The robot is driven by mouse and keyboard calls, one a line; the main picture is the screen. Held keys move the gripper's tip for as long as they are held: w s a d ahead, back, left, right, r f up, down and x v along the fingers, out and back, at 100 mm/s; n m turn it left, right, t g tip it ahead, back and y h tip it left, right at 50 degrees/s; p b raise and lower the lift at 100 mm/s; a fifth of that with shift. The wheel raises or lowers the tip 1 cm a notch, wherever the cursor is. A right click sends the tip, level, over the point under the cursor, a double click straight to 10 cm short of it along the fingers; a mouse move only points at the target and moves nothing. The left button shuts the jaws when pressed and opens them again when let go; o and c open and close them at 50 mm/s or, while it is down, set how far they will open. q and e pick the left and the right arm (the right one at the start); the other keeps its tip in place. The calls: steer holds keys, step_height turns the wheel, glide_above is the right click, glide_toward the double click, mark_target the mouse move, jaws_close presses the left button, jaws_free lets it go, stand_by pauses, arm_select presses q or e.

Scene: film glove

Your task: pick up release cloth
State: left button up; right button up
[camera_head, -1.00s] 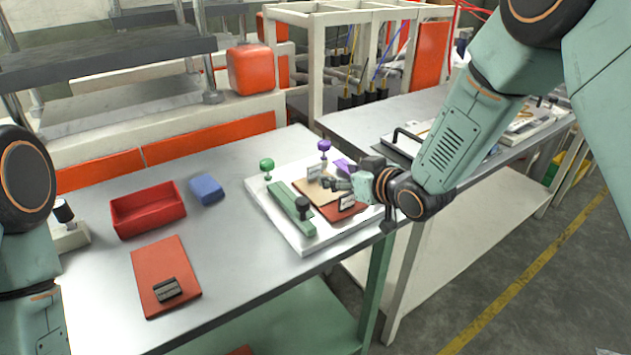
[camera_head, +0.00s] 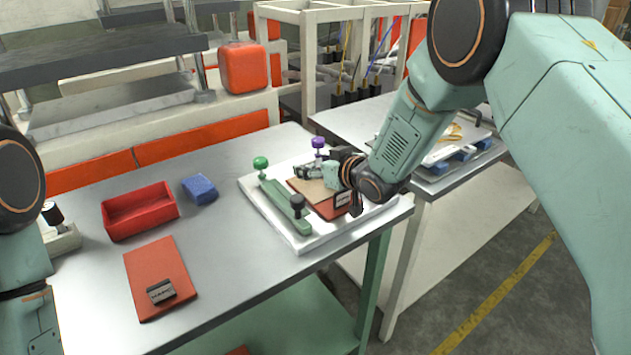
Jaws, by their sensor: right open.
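The tan sheet (camera_head: 308,190), which looks like the release cloth, lies on a red-brown pad (camera_head: 327,210) on a white fixture board (camera_head: 270,216). My right gripper (camera_head: 322,185) is open above the sheet's right part, its fingers pointing left. It hides part of the sheet and pad, and I cannot tell whether a finger touches the cloth.
The board carries a green bar (camera_head: 285,205), a green knob (camera_head: 261,163), a purple knob (camera_head: 318,142) and a black knob (camera_head: 298,202). A red tray (camera_head: 140,212), a blue block (camera_head: 199,189) and a red plate (camera_head: 150,265) are left. The metal table between is clear.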

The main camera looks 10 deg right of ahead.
steer(key=shift+w+a+f, duration=0.2)
steer(key=shift+w+a, duration=0.05)
steer(key=shift+w, duration=0.15)
steer(key=shift+s+d+r, duration=0.1)
steer(key=shift+s+r, duration=0.1)
steer(key=shift+s, duration=0.1)
steer(key=shift+c, duration=1)
steer(key=shift+w+f, duration=0.15)
steer(key=shift+w, duration=0.1)
steer(key=c, duration=0.6)
steer(key=shift+s, duration=0.2)
steer(key=c, duration=0.3)
steer(key=shift+c, duration=0.2)
steer(key=shift+w, duration=0.1)
